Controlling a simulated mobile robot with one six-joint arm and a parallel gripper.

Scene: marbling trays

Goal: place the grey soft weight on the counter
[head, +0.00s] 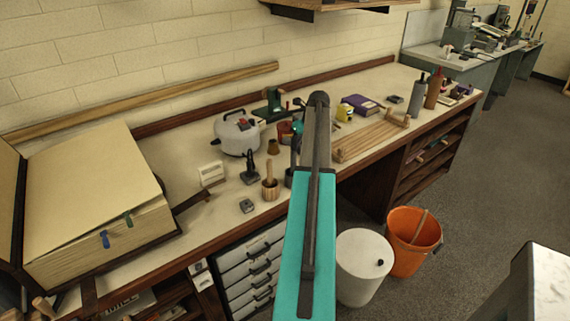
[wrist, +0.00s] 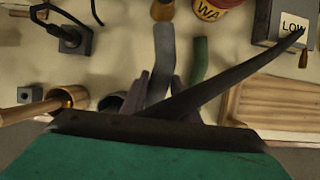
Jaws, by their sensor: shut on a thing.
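The grey soft weight (wrist: 164,52) shows in the wrist view as a flat grey strip. It runs up the picture from between the fingers of my gripper (wrist: 160,84). The fingers are shut on its near end. The strip is over the counter (wrist: 120,58); I cannot tell whether it touches the top. In the head view my teal arm hides the gripper and the strip. The counter (head: 215,225) is the pale, dark-edged top along the wall.
A green strip (wrist: 199,62) lies just right of the grey one. A wooden mortar (head: 270,190) and a small grey block (head: 247,206) stand left of my arm. A slatted wooden rack (head: 372,136) is on the right. An orange bucket (head: 413,242) stands on the floor.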

